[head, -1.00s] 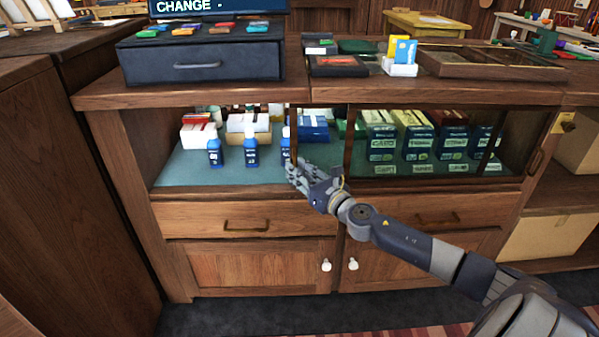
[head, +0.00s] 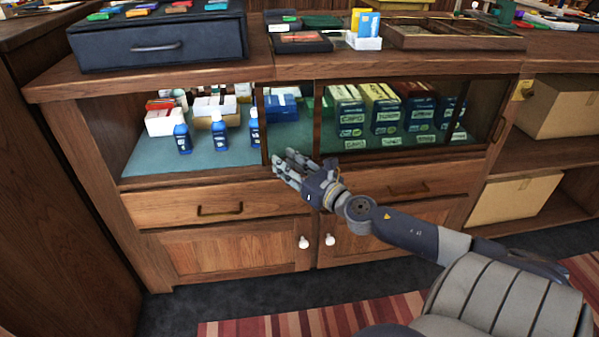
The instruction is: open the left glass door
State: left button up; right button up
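The left glass door (head: 286,132) of the display cabinet is slid to the right, its dark left frame edge near the middle of the case. It overlaps the right glass door (head: 408,125). The left part of the case stands uncovered, with blue bottles (head: 219,134) and boxes inside. My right gripper (head: 281,168) is in front of the cabinet, just right of the low end of the left door's frame edge. Its fingers look spread and hold nothing; contact with the frame cannot be told. My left gripper is not in view.
Wooden drawers (head: 215,202) and lower doors with white knobs lie below the glass. The countertop holds a dark cash drawer (head: 160,45) and small trays. Open shelves with cardboard boxes (head: 515,198) stand at right. A striped rug (head: 290,322) lies in front.

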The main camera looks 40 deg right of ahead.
jog(key=shift+s, duration=2.25)
